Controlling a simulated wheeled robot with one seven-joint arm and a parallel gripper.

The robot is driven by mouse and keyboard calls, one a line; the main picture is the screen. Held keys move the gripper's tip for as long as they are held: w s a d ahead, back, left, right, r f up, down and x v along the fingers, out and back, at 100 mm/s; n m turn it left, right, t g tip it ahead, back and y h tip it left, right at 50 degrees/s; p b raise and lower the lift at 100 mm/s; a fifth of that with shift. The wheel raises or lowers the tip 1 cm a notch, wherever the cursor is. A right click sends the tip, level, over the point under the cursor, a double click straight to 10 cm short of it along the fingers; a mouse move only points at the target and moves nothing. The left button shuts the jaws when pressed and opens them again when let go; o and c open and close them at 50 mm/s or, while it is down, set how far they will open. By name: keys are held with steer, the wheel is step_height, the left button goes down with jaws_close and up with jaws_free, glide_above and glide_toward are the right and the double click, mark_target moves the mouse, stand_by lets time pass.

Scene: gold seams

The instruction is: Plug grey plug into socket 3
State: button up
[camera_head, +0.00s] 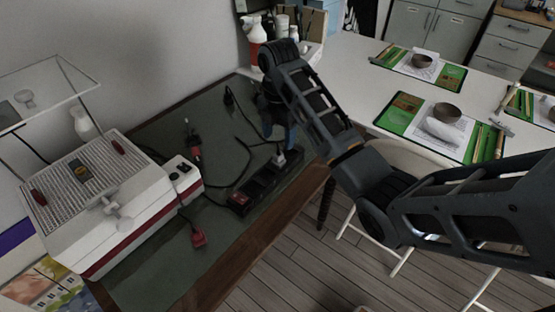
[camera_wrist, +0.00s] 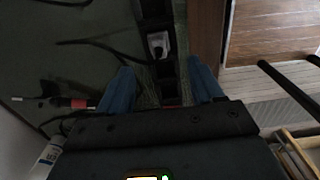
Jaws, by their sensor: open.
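A pale grey plug (camera_head: 281,157) is at the black power strip (camera_head: 262,184), towards the strip's far end. It also shows in the wrist view (camera_wrist: 158,43), over the strip (camera_wrist: 154,12); I cannot tell whether it is seated in a socket. My gripper (camera_wrist: 162,85) is open and empty, its blue fingers on either side of the strip, with the grey plug beyond the fingertips in the picture. In the head view my gripper (camera_head: 281,130) is just behind the plug, partly hidden by my arm. Socket numbers are not readable.
Black cables and a red plug (camera_head: 198,238) lie on the dark green table (camera_head: 140,280). A white machine (camera_head: 120,200) stands at left. Bottles (camera_head: 257,37) stand at the back. A white table (camera_head: 350,60) with mats and bowls is at right.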

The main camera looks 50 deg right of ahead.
mark_target(279, 154)
steer(key=shift+f+b, duration=0.75)
steer(key=shift+f, duration=0.65)
steer(key=shift+r, duration=0.1)
steer(key=shift+d+f+p, duration=0.1)
steer(key=shift+f+p, duration=0.35)
steer(key=shift+f, duration=2.2)
steer(key=c, duration=1.2)
steer(key=shift+o, duration=0.2)
steer(key=shift+r, duration=0.1)
